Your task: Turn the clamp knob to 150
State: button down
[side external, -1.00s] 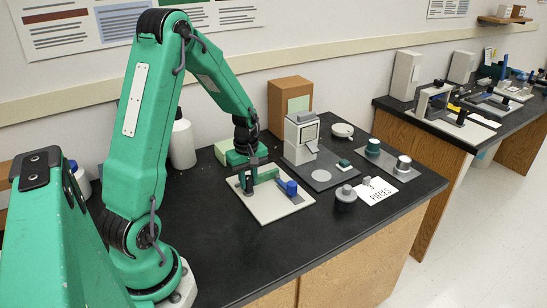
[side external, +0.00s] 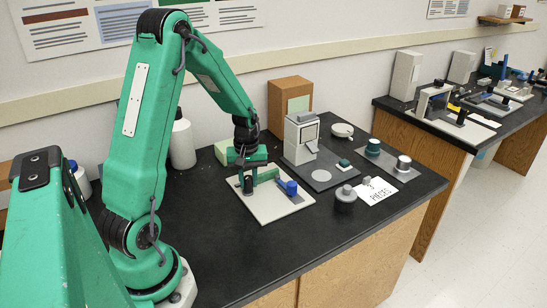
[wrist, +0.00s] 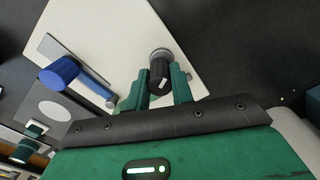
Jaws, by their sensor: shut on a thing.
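The black clamp knob (wrist: 160,77) sits between the two green fingers of my gripper (wrist: 158,88) in the wrist view, with a grey round collar at its far end. A small pale mark shows on its face; I cannot read an angle. My gripper is shut on the knob. In the side view my gripper (side external: 247,182) is low over the white base plate (side external: 272,210), and the dark knob (side external: 249,187) shows there only in part.
A grey and white device (side external: 302,135) stands on a dark plate behind and to the right. A grey knobbed weight (side external: 345,196) and a printed card (side external: 368,191) lie to the right. A white bottle (side external: 182,143) stands behind my arm. The black bench front is clear.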

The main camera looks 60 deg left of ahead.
aim_at(248, 177)
jog(key=c, duration=1.2)
grip_release()
jog(key=shift+r, duration=0.1)
jog(key=shift+r, duration=3.85)
